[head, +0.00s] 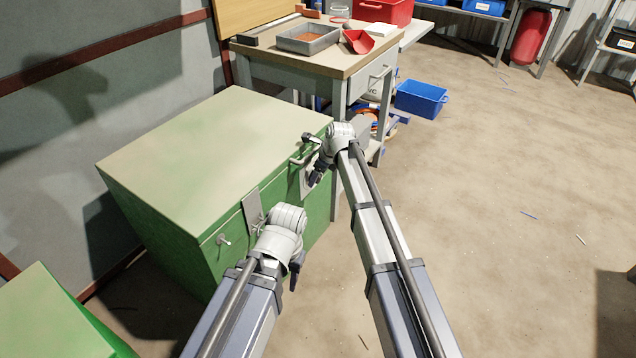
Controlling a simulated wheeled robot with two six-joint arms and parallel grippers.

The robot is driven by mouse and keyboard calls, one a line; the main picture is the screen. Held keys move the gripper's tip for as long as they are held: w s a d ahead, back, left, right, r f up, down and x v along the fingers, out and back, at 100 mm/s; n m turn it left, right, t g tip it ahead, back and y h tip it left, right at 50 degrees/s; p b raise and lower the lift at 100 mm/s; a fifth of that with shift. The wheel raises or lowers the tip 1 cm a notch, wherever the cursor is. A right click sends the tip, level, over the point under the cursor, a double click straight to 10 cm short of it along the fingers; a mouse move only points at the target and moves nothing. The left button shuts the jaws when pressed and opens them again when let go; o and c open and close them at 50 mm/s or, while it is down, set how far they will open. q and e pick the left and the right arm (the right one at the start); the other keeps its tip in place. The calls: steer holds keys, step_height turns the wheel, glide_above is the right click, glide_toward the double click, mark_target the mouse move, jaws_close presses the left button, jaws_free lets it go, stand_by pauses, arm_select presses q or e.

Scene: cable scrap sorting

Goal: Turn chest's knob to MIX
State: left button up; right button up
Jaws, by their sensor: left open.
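The green chest (205,150) stands against the wall with its lid shut. A small silver fitting (223,240) sticks out of its front at the left, and a grey latch plate (252,208) sits beside it. I cannot tell whether the fitting is the knob, and no MIX marking is readable. My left gripper (294,273) is open in front of the chest, below its wrist; the wrist hides part of the front. My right gripper (317,173) points down by the chest's right end, near a metal handle (305,157); its jaws are too small and dark to judge.
A workbench (345,62) behind the chest holds a grey tray (308,38), a red scoop (358,41) and a red bin (385,10). A blue bin (420,98) is on the floor. Another green box (50,315) is at lower left. Floor at right is mostly clear.

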steer(key=shift+w+a+f, duration=0.1)
steer(key=shift+w+f, duration=0.05)
steer(key=shift+f, duration=0.2)
jaws_close()
stand_by(0.4)
